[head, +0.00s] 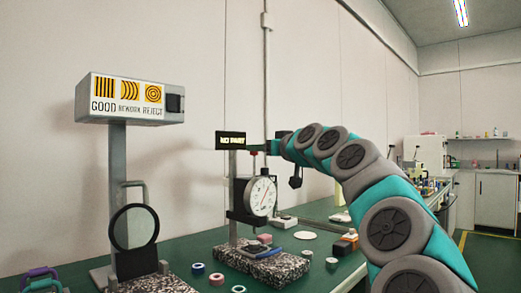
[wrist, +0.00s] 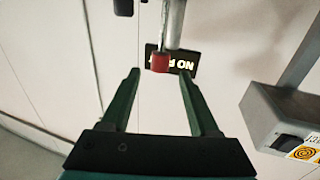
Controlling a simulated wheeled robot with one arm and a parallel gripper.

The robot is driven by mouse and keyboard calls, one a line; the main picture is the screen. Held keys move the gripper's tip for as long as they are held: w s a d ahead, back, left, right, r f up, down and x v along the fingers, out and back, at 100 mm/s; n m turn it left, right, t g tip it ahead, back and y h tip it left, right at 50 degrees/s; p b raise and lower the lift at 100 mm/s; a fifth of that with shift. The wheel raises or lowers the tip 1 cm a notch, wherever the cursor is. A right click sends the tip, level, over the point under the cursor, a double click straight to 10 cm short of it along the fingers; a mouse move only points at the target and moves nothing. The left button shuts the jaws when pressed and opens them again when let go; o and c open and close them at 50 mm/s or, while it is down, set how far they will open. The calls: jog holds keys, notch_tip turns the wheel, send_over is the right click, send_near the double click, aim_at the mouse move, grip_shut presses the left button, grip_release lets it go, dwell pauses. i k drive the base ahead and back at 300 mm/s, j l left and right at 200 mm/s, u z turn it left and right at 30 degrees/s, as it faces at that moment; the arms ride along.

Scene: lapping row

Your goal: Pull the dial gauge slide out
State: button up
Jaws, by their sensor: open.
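The dial gauge (head: 261,195) has a round white face and hangs on a dark bracket on a post above a speckled stone base (head: 258,262). A small dark sign (head: 230,140) with light letters tops the post; it also shows in the wrist view (wrist: 185,66), partly hidden. A red-tipped rod (wrist: 160,62) shows between and slightly beyond my fingertips in the wrist view. My gripper (wrist: 160,76) is open, with nothing held between its two green fingers. In the head view my gripper (head: 262,147) is above the gauge, beside the sign. I cannot tell which part is the slide.
A grey box (head: 130,98) marked GOOD, REWORK, REJECT stands on a post at left, with a round mirror-like disc (head: 134,227) below. Small rings, blocks and a blue-handled tool lie on the green bench (head: 190,250). A wall is close behind.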

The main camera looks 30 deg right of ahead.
aim_at(265, 252)
jog(key=k+l, duration=0.15)
jog(key=k, duration=0.85)
